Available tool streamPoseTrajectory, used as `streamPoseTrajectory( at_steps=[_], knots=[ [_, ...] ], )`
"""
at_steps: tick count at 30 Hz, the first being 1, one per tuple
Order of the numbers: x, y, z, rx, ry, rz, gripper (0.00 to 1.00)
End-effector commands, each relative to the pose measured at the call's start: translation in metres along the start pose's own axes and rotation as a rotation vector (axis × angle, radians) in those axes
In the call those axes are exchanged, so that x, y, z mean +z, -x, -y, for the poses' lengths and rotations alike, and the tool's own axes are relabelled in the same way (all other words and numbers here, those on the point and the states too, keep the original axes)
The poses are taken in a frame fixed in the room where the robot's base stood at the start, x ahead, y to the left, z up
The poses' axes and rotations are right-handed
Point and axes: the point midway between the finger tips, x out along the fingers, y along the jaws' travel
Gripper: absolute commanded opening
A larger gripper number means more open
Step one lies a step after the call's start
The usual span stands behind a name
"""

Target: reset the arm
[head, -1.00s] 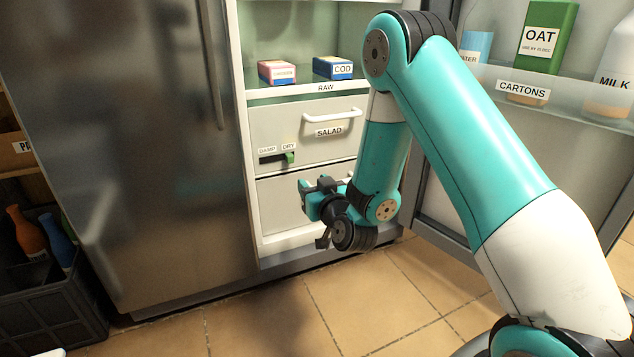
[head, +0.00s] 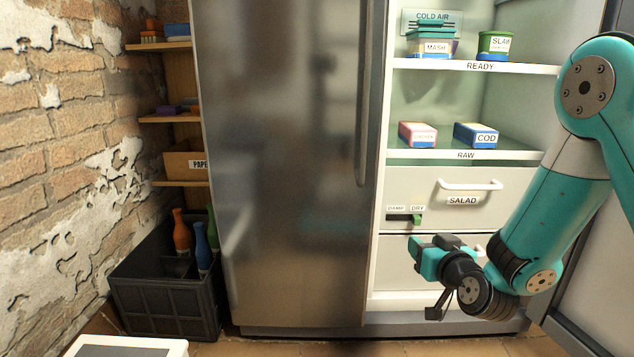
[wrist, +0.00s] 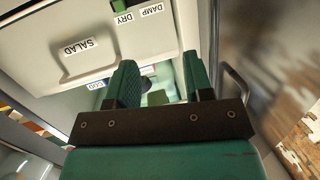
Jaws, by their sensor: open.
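My gripper (head: 424,281) is in front of the lower drawer of the open fridge, at the right of the head view. My arm comes in from the right edge and folds down to it. In the wrist view my gripper (wrist: 158,85) shows two green fingers standing apart with nothing held between them. The salad drawer (head: 440,183) is shut above the gripper, with a white handle and a green slider (head: 418,220) by the "DRY" label.
Boxes marked COD (head: 476,136) and a pink one (head: 417,135) stand on the RAW shelf. MASH (head: 436,48) and SLAW (head: 494,45) tubs stand above. A steel door (head: 285,170) is shut at centre. A dark crate (head: 165,300) holds several bottles at lower left.

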Motion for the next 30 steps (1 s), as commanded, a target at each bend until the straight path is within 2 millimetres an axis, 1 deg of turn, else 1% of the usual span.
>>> streamPoseTrajectory(
  at_steps=[1, 2, 3, 5, 6, 8, 9, 11, 12, 14, 15, 17, 18, 20, 21, 23, 24, 27, 29, 30],
  knots=[
    [-0.038, 0.01, 0.022, -0.064, -0.012, 0.053, 0.47],
    [-0.049, 0.017, 0.035, -0.105, -0.02, 0.101, 0.47],
    [-0.063, 0.027, 0.052, -0.159, -0.027, 0.167, 0.47],
    [-0.083, 0.047, 0.076, -0.235, -0.033, 0.269, 0.47],
    [-0.095, 0.062, 0.091, -0.283, -0.033, 0.339, 0.47],
    [-0.112, 0.089, 0.111, -0.35, -0.027, 0.445, 0.47],
    [-0.123, 0.109, 0.123, -0.392, -0.018, 0.516, 0.47],
    [-0.139, 0.141, 0.138, -0.447, 0.001, 0.623, 0.47],
    [-0.148, 0.163, 0.146, -0.478, 0.017, 0.695, 0.47],
    [-0.16, 0.195, 0.154, -0.517, 0.045, 0.795, 0.47],
    [-0.167, 0.216, 0.158, -0.537, 0.066, 0.859, 0.47],
    [-0.177, 0.246, 0.161, -0.56, 0.098, 0.945, 0.47],
    [-0.184, 0.266, 0.161, -0.572, 0.12, 1.0, 0.47],
    [-0.193, 0.293, 0.16, -0.585, 0.155, 1.077, 0.47],
    [-0.199, 0.311, 0.159, -0.589, 0.179, 1.125, 0.47],
    [-0.208, 0.337, 0.155, -0.592, 0.216, 1.195, 0.47],
    [-0.214, 0.354, 0.151, -0.592, 0.242, 1.242, 0.47],
    [-0.243, 0.357, 0.153, -0.589, 0.236, 1.251, 0.47],
    [-0.259, 0.359, 0.154, -0.589, 0.236, 1.25, 0.47],
    [-0.271, 0.361, 0.155, -0.589, 0.236, 1.25, 0.47]
  ],
)
